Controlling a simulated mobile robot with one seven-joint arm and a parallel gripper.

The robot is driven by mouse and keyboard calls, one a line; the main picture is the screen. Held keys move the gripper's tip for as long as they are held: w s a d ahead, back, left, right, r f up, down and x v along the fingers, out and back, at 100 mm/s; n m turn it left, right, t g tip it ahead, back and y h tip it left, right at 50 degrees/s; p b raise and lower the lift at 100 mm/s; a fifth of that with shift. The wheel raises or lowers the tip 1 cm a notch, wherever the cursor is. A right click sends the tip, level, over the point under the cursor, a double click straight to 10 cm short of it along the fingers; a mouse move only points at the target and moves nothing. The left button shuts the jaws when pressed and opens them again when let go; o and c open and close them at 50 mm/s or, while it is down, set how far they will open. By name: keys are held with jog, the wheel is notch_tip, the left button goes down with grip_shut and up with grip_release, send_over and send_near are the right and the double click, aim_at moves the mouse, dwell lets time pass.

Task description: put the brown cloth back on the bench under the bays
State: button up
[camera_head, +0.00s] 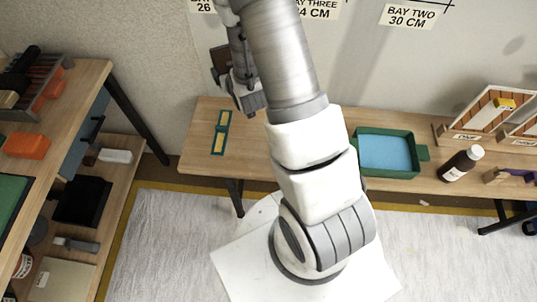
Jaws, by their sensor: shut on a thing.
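My gripper (248,96) hangs above the back bench (199,140), near its left end and in front of the wall. A small dark brown piece (221,60), which looks like the brown cloth, shows at the left side of my gripper. My gripper is shut on it, though the fingers' contact is hard to make out. The bench runs along the wall under the bay labels, such as the Bay Two sign (409,15). My arm hides part of the bench's middle and of the wall.
A green-framed piece (221,132) lies on the bench below my gripper. To the right are a green tray (421,153) with a blue inside, a brown bottle (461,164) and wooden racks (489,112). A wooden shelf unit (92,76) with an orange block (27,145) stands at left.

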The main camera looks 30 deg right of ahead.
jog(key=s+d+f+m+g+b, duration=0.3)
jog(key=s+d+f+g+b, duration=0.2)
jog(key=s+f+g+b, duration=0.55)
jog(key=s+a+f+m+g+y+b, duration=0.15)
jog(key=s+b, duration=0.45)
jog(key=s, duration=0.9)
jog(key=shift+m+g, duration=0.3)
jog(key=shift+m, duration=0.15)
jog(key=w+f+p, duration=0.1)
jog(key=w+f, duration=0.1)
jog(key=w, duration=0.1)
jog(key=w+d+f+p, duration=0.1)
jog(key=w+f, duration=0.1)
jog(key=w, duration=0.2)
jog(key=w+f+p, duration=0.1)
jog(key=w+f, duration=0.1)
jog(key=w, duration=0.2)
jog(key=shift+w+d+f+p, duration=0.2)
jog(key=shift+f+p, duration=0.15)
jog(key=shift+f+b, duration=0.95)
jog(key=shift+f, duration=0.95)
